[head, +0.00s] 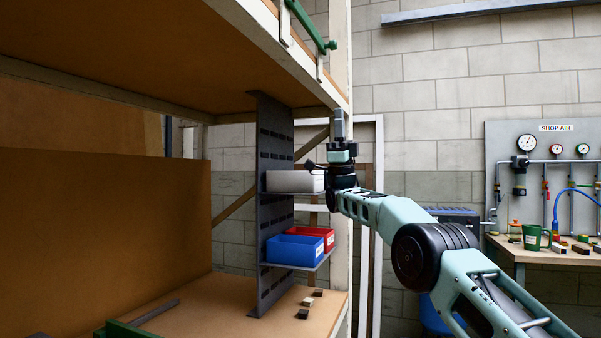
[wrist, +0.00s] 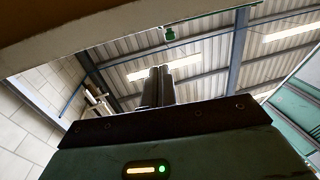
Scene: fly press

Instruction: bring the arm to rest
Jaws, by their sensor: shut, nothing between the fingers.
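My gripper (head: 340,124) points straight up in the head view, beside the front post of the shelving and just right of the shelf's edge. Its fingers are shut with nothing between them. In the wrist view the two fingers (wrist: 158,86) stand together, pointing up at the roof. My arm reaches in from the lower right and bends upward at the wrist.
A dark slotted panel (head: 273,215) carries a white bin (head: 292,182), a red bin (head: 312,235) and a blue bin (head: 292,252), left of my wrist. Small blocks (head: 305,307) lie on the lower shelf. A bench (head: 530,254) with a green mug (head: 535,237) stands right.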

